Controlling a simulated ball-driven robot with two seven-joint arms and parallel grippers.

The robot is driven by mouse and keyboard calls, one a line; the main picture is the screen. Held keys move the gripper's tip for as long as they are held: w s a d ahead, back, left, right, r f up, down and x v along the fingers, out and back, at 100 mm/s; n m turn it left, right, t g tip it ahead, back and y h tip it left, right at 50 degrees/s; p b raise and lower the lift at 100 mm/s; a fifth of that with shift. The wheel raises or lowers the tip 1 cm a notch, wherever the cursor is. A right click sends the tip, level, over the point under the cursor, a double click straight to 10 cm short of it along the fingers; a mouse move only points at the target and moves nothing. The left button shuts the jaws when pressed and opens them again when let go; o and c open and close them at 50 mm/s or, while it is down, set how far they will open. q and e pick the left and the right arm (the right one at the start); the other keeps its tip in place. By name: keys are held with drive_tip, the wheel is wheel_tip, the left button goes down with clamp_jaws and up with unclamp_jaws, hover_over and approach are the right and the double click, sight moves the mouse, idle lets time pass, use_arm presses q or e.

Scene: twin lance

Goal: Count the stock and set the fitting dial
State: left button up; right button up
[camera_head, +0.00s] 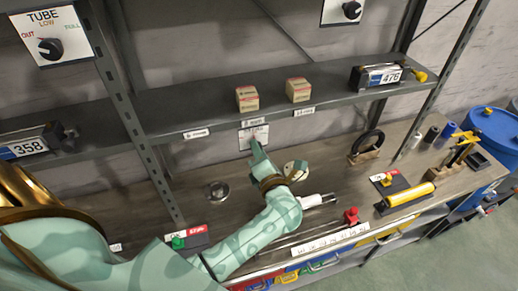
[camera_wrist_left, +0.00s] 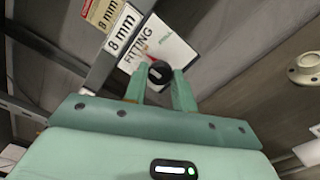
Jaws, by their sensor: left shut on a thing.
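The fitting dial's white panel (camera_head: 262,132) is mounted just below the shelf edge. In the left wrist view, the panel (camera_wrist_left: 178,38) reads FITTING, and its black knob (camera_wrist_left: 160,73) sits between my fingertips. My left gripper (camera_head: 256,148) reaches up to the panel and is shut on the knob; the fingers hide part of the dial face, and I cannot tell which mark the knob points to. Two small cartons, a left one (camera_head: 247,99) and a right one (camera_head: 298,90), stand on the shelf above. My right gripper is not in view.
The TUBE dial (camera_head: 50,48) is at upper left, another dial (camera_head: 351,10) at top. Counters reading 358 (camera_head: 28,146) and 476 (camera_head: 384,77) sit on the shelf. The bench below holds a yellow cylinder (camera_head: 409,195), a black ring (camera_head: 366,145) and a red-topped piece (camera_head: 351,215).

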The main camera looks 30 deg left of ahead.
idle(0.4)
use_arm(q)
drive_tip(key=o, duration=1)
drive_tip(key=shift+a, duration=0.1)
drive_tip(key=shift+f, duration=0.1)
